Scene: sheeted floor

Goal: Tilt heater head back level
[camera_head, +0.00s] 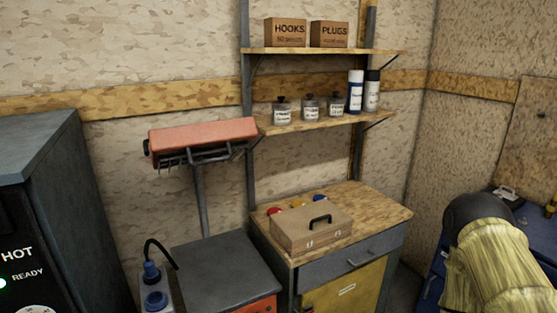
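The heater head (203,137) is a long red-orange hood on top of a thin grey post (201,205), left of centre, in front of the wall. Its left end sits lower in the picture than its right end, and I cannot tell how much of this slant is perspective. Dark bars show along its underside, and a small dark handle shows at its left end. Nothing touches the head from the front. My gripper is not in view.
A dark cabinet (45,190) marked HOT and READY stands at left. A grey-topped unit (225,262) stands below the heater post. Wall shelves (335,122) with jars and bottles sit close to the head's right. A tan case (310,228) rests on the wooden-topped cabinet.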

